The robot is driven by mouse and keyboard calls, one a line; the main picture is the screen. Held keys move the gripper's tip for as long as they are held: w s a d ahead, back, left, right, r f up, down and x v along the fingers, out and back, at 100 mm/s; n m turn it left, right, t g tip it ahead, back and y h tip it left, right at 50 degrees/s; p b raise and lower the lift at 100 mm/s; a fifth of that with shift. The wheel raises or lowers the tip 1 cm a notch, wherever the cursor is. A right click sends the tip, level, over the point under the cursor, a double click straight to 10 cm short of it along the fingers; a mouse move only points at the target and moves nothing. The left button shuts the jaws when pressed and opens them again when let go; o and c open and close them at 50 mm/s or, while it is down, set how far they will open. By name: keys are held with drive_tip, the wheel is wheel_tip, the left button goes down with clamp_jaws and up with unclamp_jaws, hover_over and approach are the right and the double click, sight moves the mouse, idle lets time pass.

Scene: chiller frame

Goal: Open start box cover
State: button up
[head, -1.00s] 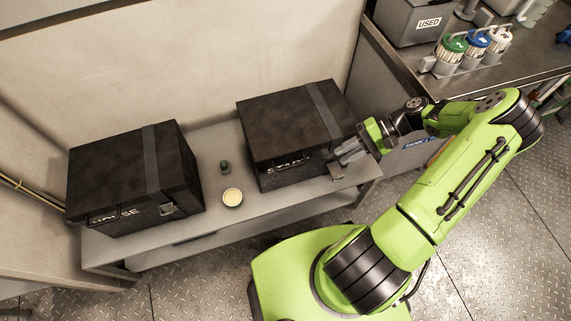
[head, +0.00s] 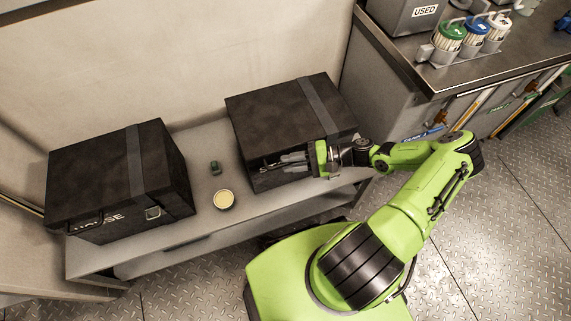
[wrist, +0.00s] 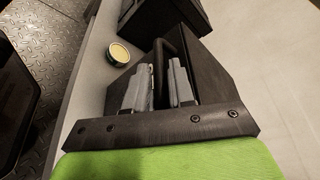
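The START box (head: 285,115) is a dark box with a grey strap across its lid, on the bench in the head view. Its lid is down. My gripper (head: 282,160) is at its front face, covering most of the START lettering. In the wrist view the fingers of my gripper (wrist: 156,82) are spread apart, one on each side of the black handle (wrist: 161,70) on the box front. A narrow gap shows between the fingers and the handle, so it does not look clamped. The box (wrist: 210,75) fills the area beyond the fingers.
The HOUSE box (head: 90,175) stands to the left on the same bench (head: 190,228). A round yellow-topped tin (head: 223,199) and a small dark green object (head: 215,168) lie between the boxes. A metal counter with a USED bin (head: 405,15) and coloured-lid jars is at upper right.

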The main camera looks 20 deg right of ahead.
drive_tip(key=shift+x, duration=0.95)
clamp_jaws()
drive_tip(key=shift+r, duration=0.1)
